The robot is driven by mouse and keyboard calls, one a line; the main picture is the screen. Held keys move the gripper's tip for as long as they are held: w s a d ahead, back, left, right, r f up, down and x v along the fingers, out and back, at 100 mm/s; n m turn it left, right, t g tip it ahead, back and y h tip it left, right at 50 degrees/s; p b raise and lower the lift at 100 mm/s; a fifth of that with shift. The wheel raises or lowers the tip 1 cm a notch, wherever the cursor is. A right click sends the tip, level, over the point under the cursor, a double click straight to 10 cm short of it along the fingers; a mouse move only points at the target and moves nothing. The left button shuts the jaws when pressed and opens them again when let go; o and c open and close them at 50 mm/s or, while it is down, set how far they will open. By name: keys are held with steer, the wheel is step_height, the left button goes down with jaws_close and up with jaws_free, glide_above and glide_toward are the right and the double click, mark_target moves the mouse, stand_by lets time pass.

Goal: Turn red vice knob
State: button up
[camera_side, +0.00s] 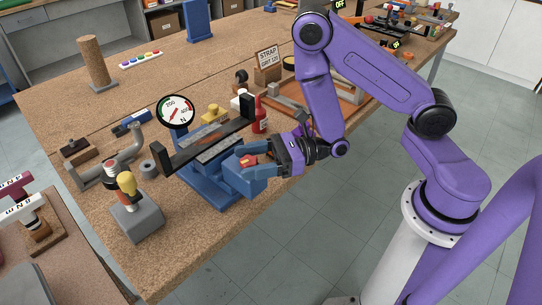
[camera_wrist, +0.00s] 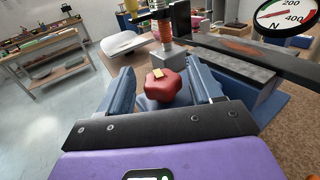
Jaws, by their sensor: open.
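The red vice knob (camera_wrist: 170,89) is lobed, with a small yellow mark on top. It sits between the two blue fingers of my gripper (camera_wrist: 163,80) in the wrist view. The fingers stand apart, with a visible gap on each side of the knob. In the side view my gripper (camera_side: 252,162) is at the near right end of the blue vice (camera_side: 212,193), and only a small part of the red knob (camera_side: 248,160) shows between the fingers. The vice has long dark and grey jaw bars. Contact between fingers and knob cannot be seen.
A round dial gauge (camera_side: 177,111) stands behind the vice. A grey block with a yellow-topped handle (camera_side: 136,221) stands to its left at the bench edge. A red bottle (camera_side: 260,116) stands close behind my gripper. The floor on the right is open.

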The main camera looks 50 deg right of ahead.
steer(key=v, duration=0.6)
steer(key=shift+s+d, duration=0.25)
stand_by(0.4)
steer(key=w+d+n+g+y, duration=0.1)
steer(key=w+d+n+g, duration=0.25)
steer(key=d+g, duration=0.2)
steer(key=w+d+n+g+y, duration=0.2)
steer(key=d+n+g, duration=0.2)
steer(key=d+g, duration=0.15)
steer(key=shift+m, duration=0.25)
steer(key=a, duration=0.5)
steer(key=s+a, duration=0.1)
steer(key=a, duration=1.1)
steer(key=shift+s, duration=0.2)
steer(key=c, duration=1)
